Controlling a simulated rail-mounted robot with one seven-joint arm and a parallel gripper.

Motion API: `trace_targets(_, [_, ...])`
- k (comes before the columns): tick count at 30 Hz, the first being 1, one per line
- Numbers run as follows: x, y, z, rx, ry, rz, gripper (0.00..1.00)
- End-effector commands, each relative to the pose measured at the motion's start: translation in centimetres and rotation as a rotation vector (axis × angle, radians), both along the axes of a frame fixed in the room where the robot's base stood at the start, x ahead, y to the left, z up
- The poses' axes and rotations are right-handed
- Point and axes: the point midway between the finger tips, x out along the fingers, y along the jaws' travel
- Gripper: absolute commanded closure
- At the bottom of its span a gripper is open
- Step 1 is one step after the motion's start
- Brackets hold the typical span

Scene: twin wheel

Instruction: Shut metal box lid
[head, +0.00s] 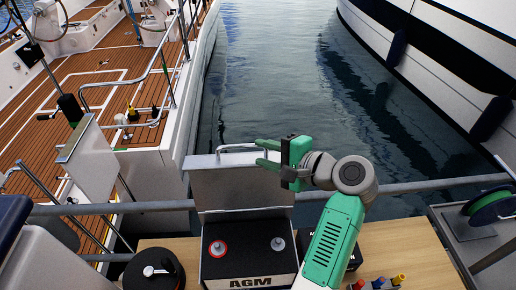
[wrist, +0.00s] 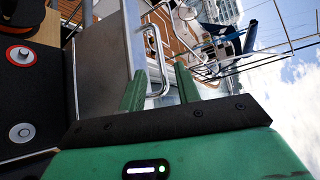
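The metal box lid (head: 240,188) stands open and upright behind a black battery marked AGM (head: 248,262). A bar handle (head: 236,148) runs along the lid's top edge. My gripper (head: 266,153) is at the lid's upper right corner, fingers pointing left. It is open, with a clear gap between its two green fingers. In the wrist view the lid (wrist: 103,70) is at left, and the handle (wrist: 163,62) appears between the fingertips (wrist: 160,88). I cannot tell whether a finger touches it. The box's lower walls are mostly hidden.
A grey rail (head: 150,207) crosses behind the wooden table (head: 425,262). A black round device (head: 153,272) is left of the battery. Coloured knobs (head: 380,282) and a green cable reel (head: 491,207) are at right. Boats and water lie beyond.

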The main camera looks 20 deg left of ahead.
Motion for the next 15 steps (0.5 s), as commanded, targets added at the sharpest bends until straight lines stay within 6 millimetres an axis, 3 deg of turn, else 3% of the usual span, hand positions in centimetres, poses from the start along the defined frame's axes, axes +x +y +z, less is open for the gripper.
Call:
trace_targets(7, [1.5, 4.3, -1.2, -0.003, 0.0, 0.002, 0.67])
trace_targets(15, [2.1, 5.8, -1.8, -0.002, -0.004, -0.002, 0.67])
